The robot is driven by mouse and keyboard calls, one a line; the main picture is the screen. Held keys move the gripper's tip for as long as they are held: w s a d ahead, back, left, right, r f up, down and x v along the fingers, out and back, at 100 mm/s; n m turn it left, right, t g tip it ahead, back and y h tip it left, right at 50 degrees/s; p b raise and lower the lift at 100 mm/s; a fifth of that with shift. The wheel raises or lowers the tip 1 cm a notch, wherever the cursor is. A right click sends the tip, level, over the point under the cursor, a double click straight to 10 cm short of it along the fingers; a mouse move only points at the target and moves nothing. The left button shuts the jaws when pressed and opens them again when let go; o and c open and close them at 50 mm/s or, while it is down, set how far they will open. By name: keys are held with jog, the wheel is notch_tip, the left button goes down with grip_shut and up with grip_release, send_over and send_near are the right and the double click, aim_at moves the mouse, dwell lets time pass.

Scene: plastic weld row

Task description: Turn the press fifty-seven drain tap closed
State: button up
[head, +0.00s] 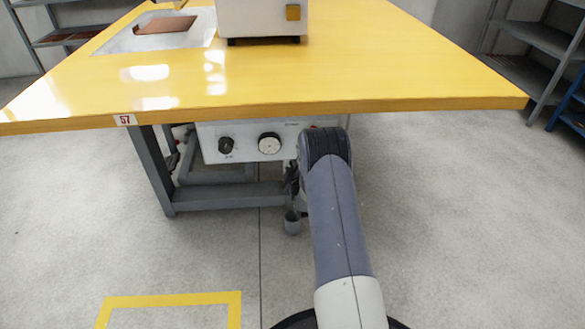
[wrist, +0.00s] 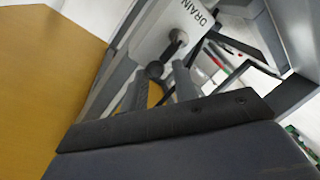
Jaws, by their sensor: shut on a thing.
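In the wrist view, a pale plate (wrist: 160,25) marked DRAIN carries the drain tap. Its dark lever (wrist: 172,48) slants down from the pivot to a round black knob (wrist: 154,70). My gripper (wrist: 160,82) is shut on the tap's lever at the knob, one grey finger on each side. In the head view my arm reaches under the front edge of the yellow table (head: 400,104), and my gripper and most of the tap are hidden or too small to make out.
A red-on-white label 57 (head: 125,120) is on the table edge. A control panel (head: 240,155) with two dials hangs beneath. A small grey cup (head: 292,222) is low beside my arm. The grey table leg (head: 157,170) stands to the left.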

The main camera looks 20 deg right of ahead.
jog(key=shift+s+d+f, duration=0.2)
jog(key=shift+s+f, duration=0.05)
jog(key=shift+f, duration=0.2)
jog(key=o, duration=0.8)
jog(key=shift+o, duration=1)
jog(key=shift+w+r, duration=0.1)
jog(key=shift+r, duration=0.15)
jog(key=shift+s+a+r+p, duration=0.1)
jog(key=shift+s+a+p, duration=0.05)
jog(key=shift+s+p, duration=0.2)
jog(key=p+v, duration=0.3)
jog(key=v, duration=0.7)
jog(key=shift+c, duration=0.2)
